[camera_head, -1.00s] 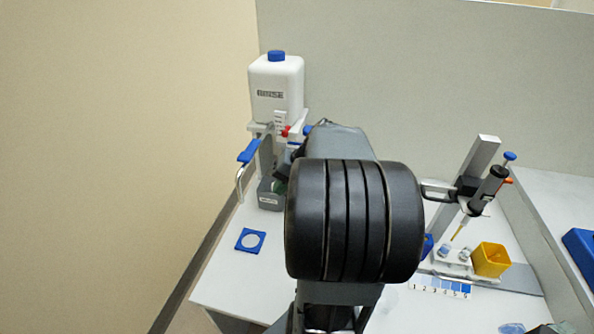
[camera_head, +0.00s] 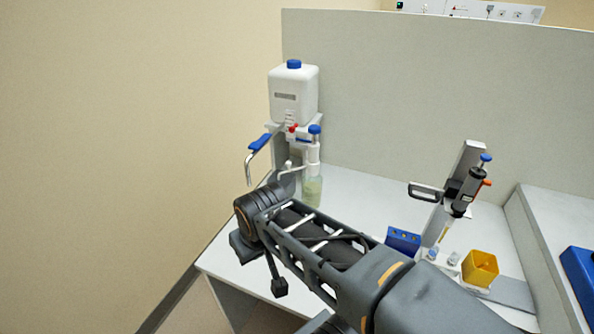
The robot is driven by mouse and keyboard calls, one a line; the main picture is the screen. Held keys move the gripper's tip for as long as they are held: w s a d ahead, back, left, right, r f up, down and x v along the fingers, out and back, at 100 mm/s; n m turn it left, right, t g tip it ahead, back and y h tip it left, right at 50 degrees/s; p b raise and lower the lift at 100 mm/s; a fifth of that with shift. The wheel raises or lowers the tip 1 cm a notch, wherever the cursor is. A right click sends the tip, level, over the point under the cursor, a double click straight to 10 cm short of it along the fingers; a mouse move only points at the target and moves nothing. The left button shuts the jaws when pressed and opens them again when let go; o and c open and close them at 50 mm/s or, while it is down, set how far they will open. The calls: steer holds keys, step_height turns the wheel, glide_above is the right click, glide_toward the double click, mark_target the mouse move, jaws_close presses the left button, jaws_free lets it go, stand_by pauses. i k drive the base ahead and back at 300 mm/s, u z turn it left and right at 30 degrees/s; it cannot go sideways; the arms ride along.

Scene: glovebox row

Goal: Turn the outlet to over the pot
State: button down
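A dispenser with a blue top (camera_head: 314,130) stands on the white table at the back left, on a clear vessel with pale green contents (camera_head: 312,192). I cannot tell which vessel is the pot; my arm covers part of the table in front. No gripper fingers can be made out. My arm reaches in from the lower right and ends in a dark joint in front of the dispenser, apparently nearer to the camera.
A white canister (camera_head: 293,95) with a blue cap stands on a holder behind. A blue lever (camera_head: 259,143) with a bent metal tube juts left. To the right are a pipette stand (camera_head: 460,180), a blue block (camera_head: 403,240) and a yellow box (camera_head: 480,268). Table between is clear.

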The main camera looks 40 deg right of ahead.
mark_target(288, 165)
steer(key=u, duration=0.3)
steer(key=i, duration=0.7)
steer(key=z, duration=1.3)
